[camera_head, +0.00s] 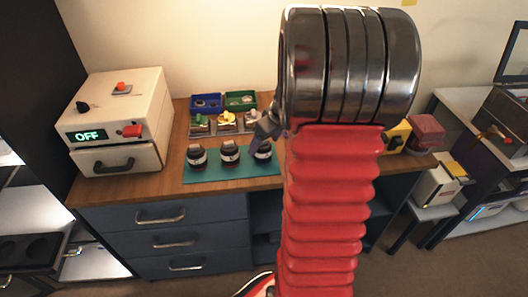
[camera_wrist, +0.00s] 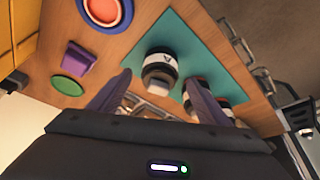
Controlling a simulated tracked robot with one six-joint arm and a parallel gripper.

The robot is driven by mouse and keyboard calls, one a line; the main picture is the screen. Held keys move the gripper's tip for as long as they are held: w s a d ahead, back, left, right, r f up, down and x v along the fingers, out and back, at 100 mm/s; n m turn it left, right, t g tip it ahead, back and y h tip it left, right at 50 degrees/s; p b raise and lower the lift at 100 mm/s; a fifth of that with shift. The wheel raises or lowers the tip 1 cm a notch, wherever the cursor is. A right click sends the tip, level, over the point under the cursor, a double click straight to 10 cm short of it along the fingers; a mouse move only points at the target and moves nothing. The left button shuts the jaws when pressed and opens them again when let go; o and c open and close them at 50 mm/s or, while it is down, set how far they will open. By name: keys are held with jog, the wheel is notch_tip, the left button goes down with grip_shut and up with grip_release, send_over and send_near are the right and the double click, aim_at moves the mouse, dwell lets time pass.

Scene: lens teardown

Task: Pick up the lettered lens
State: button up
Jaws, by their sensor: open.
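Three dark lenses stand on a teal mat (camera_head: 215,175) on the wooden desk. The lens with a letter, seemingly an A, on its white band (camera_wrist: 160,63) is ahead of my gripper in the wrist view, between the lines of the fingers. It appears to be the right-hand lens (camera_head: 263,152) in the head view, partly hidden by my gripper. The other lenses are the middle one (camera_head: 229,155) and the left one (camera_head: 196,158). My gripper (camera_wrist: 158,78) is open and empty, its fingers apart; in the head view it (camera_head: 265,133) is just above the right-hand lens.
Behind the mat are a blue bin (camera_head: 206,103), a green bin (camera_head: 241,101) and small stands with parts. A white machine (camera_head: 122,115) reading OFF stands at the left. Yellow and red items (camera_head: 426,133) lie right of my arm. My arm hides the desk's middle right.

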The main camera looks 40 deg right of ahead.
jog(key=shift+x, duration=2)
jog(key=shift+s, duration=0.1)
jog(key=shift+d, duration=0.1)
jog(key=c, duration=1.1)
jog(key=shift+r, duration=0.15)
notch_tip(320, 180, up, 10)
jog(key=shift+f, duration=0.1)
